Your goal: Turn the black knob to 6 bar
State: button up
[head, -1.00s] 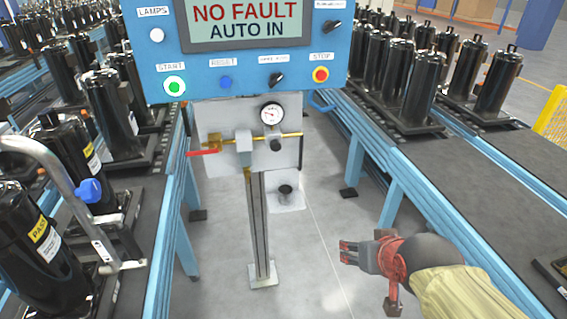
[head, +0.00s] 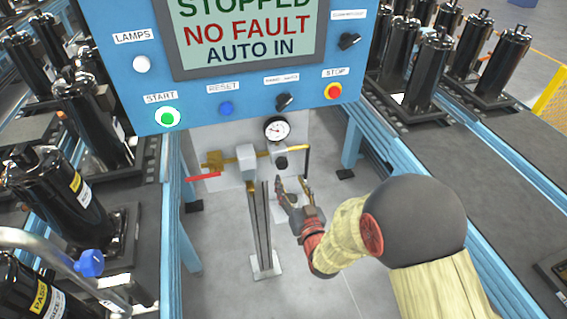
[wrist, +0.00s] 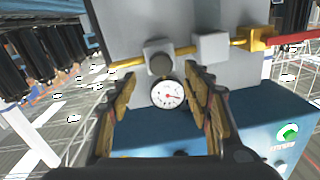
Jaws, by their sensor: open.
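The black knob (head: 281,163) sits on a grey regulator block on the brass air line, below the pressure gauge (head: 277,129). In the wrist view the knob (wrist: 161,65) is round and dark, with the gauge (wrist: 168,94) beneath it. The gauge has a white dial and a red needle; its numbers are too small to read. My gripper (head: 293,188) is open and empty, just below the knob in the head view. In the wrist view my gripper (wrist: 160,88) has one finger on each side of the gauge, with the knob ahead between the tips. I see no contact.
A blue control panel (head: 238,90) with a screen and buttons overhangs the air line. A red-handled valve (head: 203,177) is on the line's left. Conveyors with black compressors (head: 60,195) stand on both sides. Floor (head: 225,250) around the post is clear.

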aim_at(283, 167)
jog(key=x, duration=0.7)
jog(key=shift+w+a, duration=0.1)
jog(key=shift+w, duration=0.1)
jog(key=c, duration=0.3)
jog(key=c, duration=0.8)
jog(key=shift+c, duration=0.2)
